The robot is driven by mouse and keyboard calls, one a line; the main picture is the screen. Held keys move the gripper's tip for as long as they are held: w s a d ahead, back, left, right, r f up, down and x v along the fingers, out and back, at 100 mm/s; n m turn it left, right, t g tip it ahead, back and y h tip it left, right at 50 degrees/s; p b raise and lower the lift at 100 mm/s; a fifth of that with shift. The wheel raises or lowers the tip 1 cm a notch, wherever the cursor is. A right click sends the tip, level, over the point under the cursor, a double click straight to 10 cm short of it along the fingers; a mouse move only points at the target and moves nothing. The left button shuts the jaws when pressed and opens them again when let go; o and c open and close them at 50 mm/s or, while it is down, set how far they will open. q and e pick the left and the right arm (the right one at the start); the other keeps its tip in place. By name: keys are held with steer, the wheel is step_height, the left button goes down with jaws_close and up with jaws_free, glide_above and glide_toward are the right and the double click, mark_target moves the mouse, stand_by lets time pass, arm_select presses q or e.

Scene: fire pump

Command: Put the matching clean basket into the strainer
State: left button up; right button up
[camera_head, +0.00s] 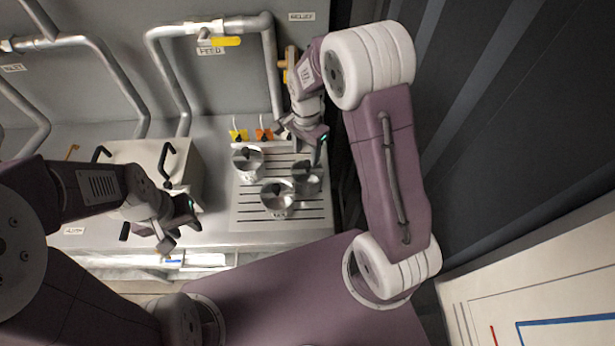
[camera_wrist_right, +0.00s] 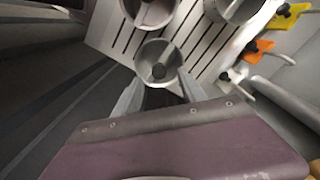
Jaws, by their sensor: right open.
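Three round grey metal baskets stand on the slotted rack: one at the back left (camera_head: 248,162), one at the front (camera_head: 278,198) and a smaller one at the right (camera_head: 306,180). My right gripper (camera_head: 318,145) is open, just above the small right basket. In the right wrist view this basket (camera_wrist_right: 158,60) lies just beyond and between the spread fingers (camera_wrist_right: 158,98); contact cannot be made out. My left gripper (camera_head: 175,228) hangs empty in front of a grey box with black handles (camera_head: 185,155), which may be the strainer. Its inside is not visible.
The slotted rack (camera_head: 240,215) has yellow, orange and white tags (camera_head: 264,134) along its back. Pipes (camera_head: 160,80) run up the wall behind, with a yellow valve handle (camera_head: 226,41). A dark ribbed wall (camera_head: 480,120) stands close on the right.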

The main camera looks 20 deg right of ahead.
mark_target(307, 162)
steer(key=shift+w+f, duration=0.15)
steer(key=shift+f, duration=0.3)
steer(key=f, duration=0.3)
steer(key=f+p, duration=0.1)
steer(key=shift+s+d+f, duration=0.15)
steer(key=shift+s+f, duration=0.1)
steer(key=shift+f, duration=0.15)
steer(key=shift+w+f, duration=0.1)
steer(key=shift+f, duration=0.05)
jaws_close()
stand_by(0.5)
